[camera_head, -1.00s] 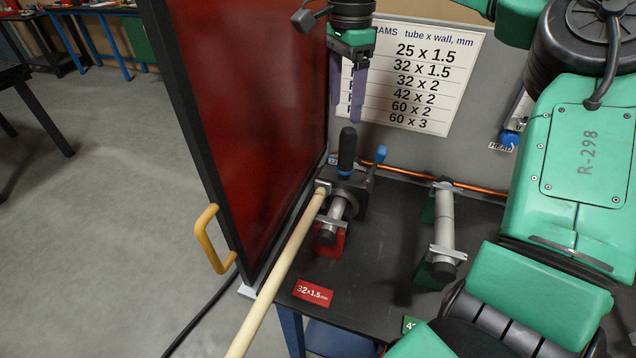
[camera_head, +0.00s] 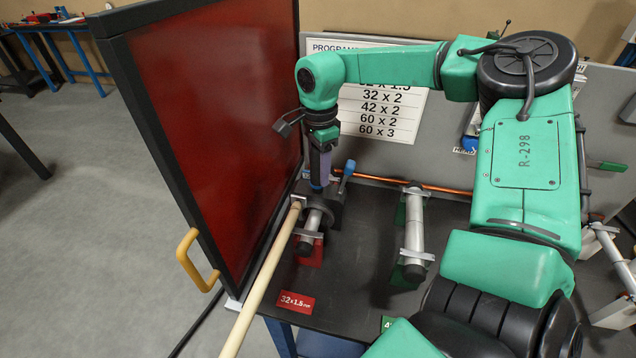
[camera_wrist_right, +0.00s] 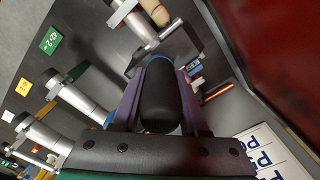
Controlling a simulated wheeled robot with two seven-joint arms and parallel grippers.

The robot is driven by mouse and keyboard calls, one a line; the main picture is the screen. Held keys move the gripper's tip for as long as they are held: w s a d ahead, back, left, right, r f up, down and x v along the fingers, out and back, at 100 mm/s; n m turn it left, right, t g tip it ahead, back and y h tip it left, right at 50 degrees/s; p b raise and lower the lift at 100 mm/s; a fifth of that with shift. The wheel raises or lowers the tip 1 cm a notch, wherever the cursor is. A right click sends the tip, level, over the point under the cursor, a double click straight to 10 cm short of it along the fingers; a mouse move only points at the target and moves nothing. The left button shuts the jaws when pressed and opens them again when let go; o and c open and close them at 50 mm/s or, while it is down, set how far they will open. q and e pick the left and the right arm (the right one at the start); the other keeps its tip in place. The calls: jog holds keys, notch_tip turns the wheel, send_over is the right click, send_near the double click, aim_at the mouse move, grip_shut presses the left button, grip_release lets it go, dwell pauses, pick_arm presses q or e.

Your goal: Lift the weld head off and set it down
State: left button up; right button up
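The weld head (camera_head: 331,203) sits on the near tube joint by the red welding screen, its body around the tube in the red-based fixture. Its black upright handle (camera_wrist_right: 160,95) stands between the purple fingers of my right gripper (camera_head: 320,172) in the right wrist view. The fingers flank the handle closely; whether they press on it cannot be told. In the head view the gripper hides most of the handle; a blue lever (camera_head: 347,169) shows beside it. My left gripper is not in view.
A long pale tube (camera_head: 262,280) runs from the fixture toward the front. The red screen (camera_head: 215,120) stands close on the left. A second grey tube (camera_head: 414,232) lies in a green-based fixture to the right. Dark bench (camera_head: 365,245) shows between the fixtures.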

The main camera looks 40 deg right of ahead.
grip_shut()
jog(key=shift+a+r, duration=0.1)
dwell(0.9)
jog(key=shift+w+r, duration=0.1)
